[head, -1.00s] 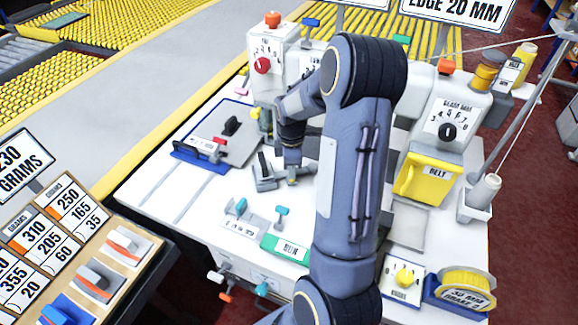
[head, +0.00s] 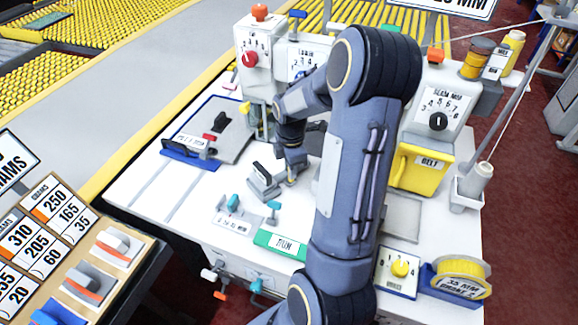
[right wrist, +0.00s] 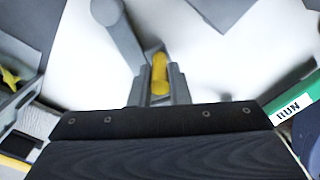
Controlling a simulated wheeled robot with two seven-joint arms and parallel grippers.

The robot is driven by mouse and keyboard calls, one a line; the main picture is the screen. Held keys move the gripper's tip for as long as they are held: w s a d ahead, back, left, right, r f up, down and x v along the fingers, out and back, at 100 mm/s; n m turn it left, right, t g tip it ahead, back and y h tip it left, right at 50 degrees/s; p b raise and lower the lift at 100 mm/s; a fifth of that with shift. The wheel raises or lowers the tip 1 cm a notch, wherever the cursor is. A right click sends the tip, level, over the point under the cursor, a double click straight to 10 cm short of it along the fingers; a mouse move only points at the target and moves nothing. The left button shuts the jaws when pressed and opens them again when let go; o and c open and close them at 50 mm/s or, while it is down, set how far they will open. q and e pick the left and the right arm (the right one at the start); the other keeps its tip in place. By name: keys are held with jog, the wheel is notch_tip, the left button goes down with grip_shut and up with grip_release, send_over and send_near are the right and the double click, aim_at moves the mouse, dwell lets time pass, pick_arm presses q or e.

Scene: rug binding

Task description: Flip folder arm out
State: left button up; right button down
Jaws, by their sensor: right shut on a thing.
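The folder arm (right wrist: 122,35) is a grey bar with a round end, seen in the right wrist view running from the upper middle down to a yellow knob (right wrist: 160,75). My right gripper (right wrist: 161,82) has its two grey fingers closed on either side of that knob. In the head view my right gripper (head: 292,180) is low over the white table, just right of a small grey block with a black upright plate (head: 266,177). My forearm and wrist hide part of this spot. My left gripper is not in view.
On the white table (head: 150,195) stand a grey plate with blue edge (head: 232,150), teal-topped levers (head: 273,207) and a green RUN label (head: 281,244). The sewing head with red knob (head: 250,58) stands behind.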

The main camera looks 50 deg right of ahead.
jog(key=shift+s, duration=0.15)
dwell(0.3)
jog(key=c, duration=1.4)
grip_release()
jog(key=shift+o, duration=0.2)
jog(key=shift+r, duration=0.3)
notch_tip(320, 180, up, 6)
jog(key=shift+r, duration=0.6)
